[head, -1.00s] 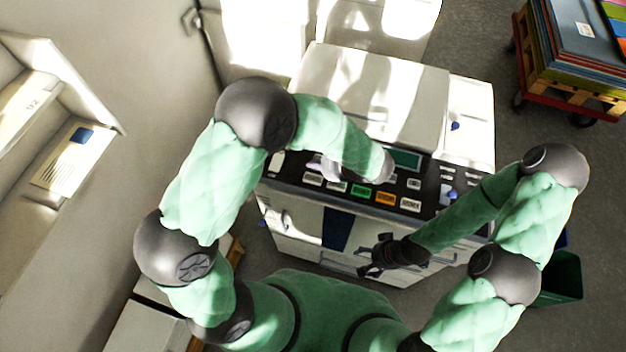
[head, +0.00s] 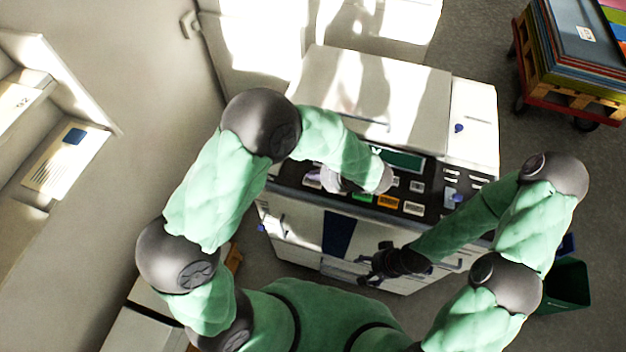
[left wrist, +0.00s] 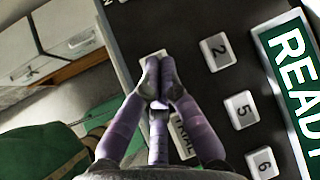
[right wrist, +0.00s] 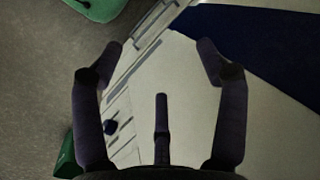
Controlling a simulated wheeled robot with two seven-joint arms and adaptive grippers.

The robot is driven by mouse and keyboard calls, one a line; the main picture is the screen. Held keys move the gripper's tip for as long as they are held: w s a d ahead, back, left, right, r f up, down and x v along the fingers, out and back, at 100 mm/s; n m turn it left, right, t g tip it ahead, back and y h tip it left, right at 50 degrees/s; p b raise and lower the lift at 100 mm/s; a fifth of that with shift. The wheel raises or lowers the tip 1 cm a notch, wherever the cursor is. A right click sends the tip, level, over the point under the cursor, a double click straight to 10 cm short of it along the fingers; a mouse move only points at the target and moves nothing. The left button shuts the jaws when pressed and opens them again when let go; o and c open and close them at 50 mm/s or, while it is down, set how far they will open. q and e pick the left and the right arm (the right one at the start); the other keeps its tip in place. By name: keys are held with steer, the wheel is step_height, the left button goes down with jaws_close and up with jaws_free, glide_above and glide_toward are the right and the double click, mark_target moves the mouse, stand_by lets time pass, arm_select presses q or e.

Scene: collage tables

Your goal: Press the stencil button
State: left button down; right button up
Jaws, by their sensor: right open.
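The machine's dark control panel (head: 432,190) carries a row of keys along its front: white ones, a green key (head: 362,193) and an orange key (head: 388,202). I cannot read a stencil label on any of them. My left gripper (head: 313,177) is over the left part of this row. In the left wrist view its purple fingers (left wrist: 158,96) are together and empty, just short of a white key (left wrist: 152,56) whose label is hidden. A key marked TRIAL (left wrist: 183,138) lies partly behind the fingers. Contact cannot be told. My right gripper (right wrist: 160,60) is open and empty before the machine's front.
The green READY display (left wrist: 290,80) and number keys (left wrist: 241,110) lie beside my left fingers. The machine's white lid (head: 385,90) rises behind the panel. A wall with a shelf (head: 65,160) stands left. A loaded cart (head: 575,100) and green bin (head: 563,287) stand right.

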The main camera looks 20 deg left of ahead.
mark_target(315, 182)
arm_select(q)
steer(key=shift+f, duration=0.15)
stand_by(0.8)
steer(key=shift+f+b, duration=0.3)
steer(key=shift+b, duration=0.1)
steer(key=shift+f+b, duration=0.3)
stand_by(0.5)
steer(key=shift+r, duration=0.1)
stand_by(0.3)
steer(key=shift+r+p, duration=0.55)
steer(key=shift+r, duration=0.15)
steer(key=shift+r+p, duration=1.75)
steer(key=shift+r, duration=0.75)
